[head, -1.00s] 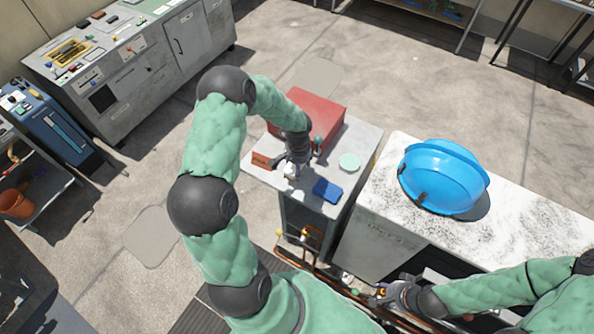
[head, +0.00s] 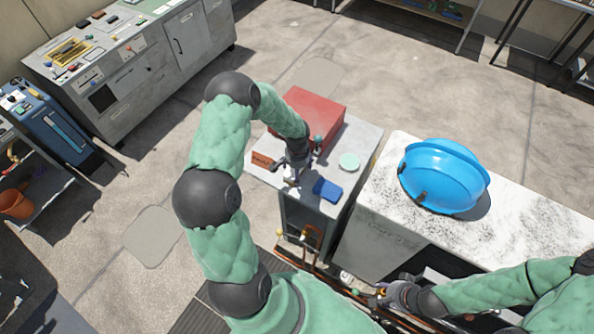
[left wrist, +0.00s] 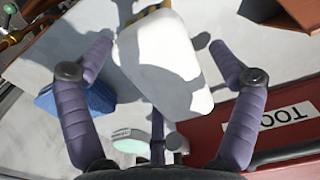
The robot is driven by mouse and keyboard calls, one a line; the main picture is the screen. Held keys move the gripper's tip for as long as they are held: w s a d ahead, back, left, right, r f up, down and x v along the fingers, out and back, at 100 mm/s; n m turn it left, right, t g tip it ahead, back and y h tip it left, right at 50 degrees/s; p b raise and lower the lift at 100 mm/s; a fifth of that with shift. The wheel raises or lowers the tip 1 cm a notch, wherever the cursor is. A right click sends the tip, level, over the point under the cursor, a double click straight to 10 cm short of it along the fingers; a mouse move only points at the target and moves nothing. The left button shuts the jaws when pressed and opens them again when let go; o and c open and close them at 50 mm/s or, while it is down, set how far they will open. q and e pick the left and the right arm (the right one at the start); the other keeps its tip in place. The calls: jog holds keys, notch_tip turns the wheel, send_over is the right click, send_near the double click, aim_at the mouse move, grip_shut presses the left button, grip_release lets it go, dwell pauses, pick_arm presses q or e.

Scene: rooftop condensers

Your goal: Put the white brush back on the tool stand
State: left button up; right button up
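The white brush (left wrist: 165,65) shows large in the left wrist view as a pale, rounded block lying tilted between the fingers of my left gripper (left wrist: 161,52). The fingers are spread, with gaps visible on both sides of it. In the head view my left gripper (head: 291,178) is low over the front left of a small grey cabinet top (head: 365,139) and hides most of the brush. My right gripper (head: 384,294) is by the pipes at the bottom; its fingers are too small to read. I cannot tell which thing is the tool stand.
On the cabinet top are a red toolbox (head: 318,107), an orange-brown block (head: 262,159), a blue sponge-like block (head: 327,189) and a pale green disc (head: 349,162). A blue hard hat (head: 444,177) sits on the white-topped unit (head: 520,228) to the right. Copper pipes (head: 312,268) run in front.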

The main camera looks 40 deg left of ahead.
pick_arm(q)
jog(key=shift+r, duration=0.1)
notch_tip(320, 180, up, 12)
jog(key=shift+p, duration=0.35)
dwell(0.8)
